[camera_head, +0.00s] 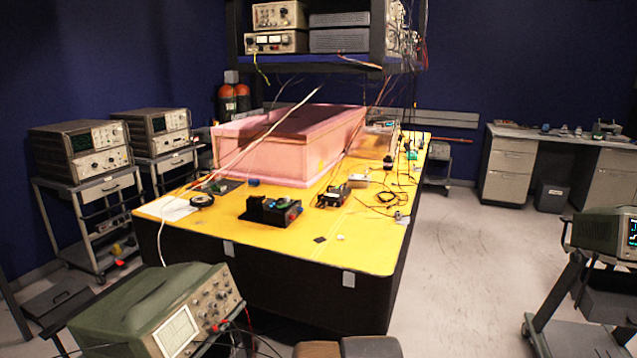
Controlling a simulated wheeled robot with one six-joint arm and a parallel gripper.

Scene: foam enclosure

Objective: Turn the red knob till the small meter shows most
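A black device (270,212) sits near the front of the yellow table, with small blue, green and reddish spots on it. A reddish spot shows at its right end, but it is too small to tell whether it is the red knob. No meter needle or reading can be made out. My gripper is not in view.
The yellow table (350,250) carries a pink foam enclosure (270,165), small devices and loose cables. A green oscilloscope (165,310) stands at the front left, another (600,232) at the right edge. Two instrument carts stand at the left. Floor (460,260) right of the table is clear.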

